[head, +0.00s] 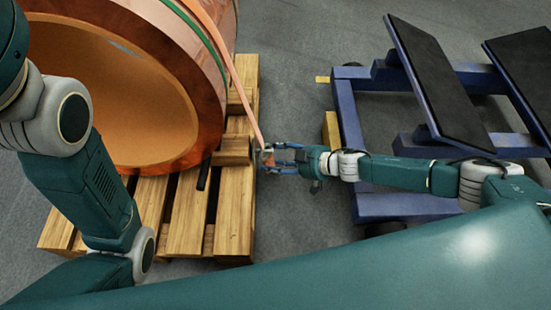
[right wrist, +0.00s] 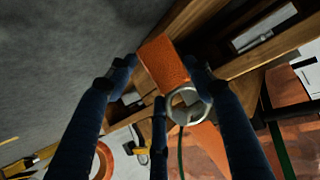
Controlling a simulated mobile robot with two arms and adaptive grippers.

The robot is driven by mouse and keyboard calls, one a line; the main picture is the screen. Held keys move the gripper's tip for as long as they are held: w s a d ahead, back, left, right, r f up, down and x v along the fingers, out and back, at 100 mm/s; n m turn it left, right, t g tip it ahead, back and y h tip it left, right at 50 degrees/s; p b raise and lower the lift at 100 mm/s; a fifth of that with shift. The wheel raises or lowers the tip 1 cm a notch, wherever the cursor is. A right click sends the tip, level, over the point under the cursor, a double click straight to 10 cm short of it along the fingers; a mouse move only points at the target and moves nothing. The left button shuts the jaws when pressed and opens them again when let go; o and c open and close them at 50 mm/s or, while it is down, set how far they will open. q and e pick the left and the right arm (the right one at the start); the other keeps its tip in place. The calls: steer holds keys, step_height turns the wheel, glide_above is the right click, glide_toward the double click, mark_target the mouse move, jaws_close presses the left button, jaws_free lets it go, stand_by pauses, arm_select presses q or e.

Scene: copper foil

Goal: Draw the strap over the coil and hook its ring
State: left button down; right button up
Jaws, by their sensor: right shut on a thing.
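The large copper coil (head: 150,85) lies on its side on a wooden pallet, its open bore facing me. The salmon-orange strap (head: 243,92) comes down over the coil's right side to my right gripper (head: 268,159), just off the pallet's right edge. In the right wrist view, my right gripper (right wrist: 160,85) is shut on the strap's orange end piece (right wrist: 163,62), between its blue fingers. The metal ring (right wrist: 187,105) shows beside that piece, close to the fingers. I cannot clearly make out a hook. My left arm crosses the left side; its gripper is out of view.
The pallet (head: 235,215) has gaps between its slats, and a short black piece (head: 204,172) stands by the coil. A green band (head: 205,40) runs around the coil. A blue frame with black panels (head: 428,80) stands right. Grey floor (head: 290,90) lies between.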

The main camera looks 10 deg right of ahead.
steer(key=o, duration=1.4)
steer(key=v, duration=1.2)
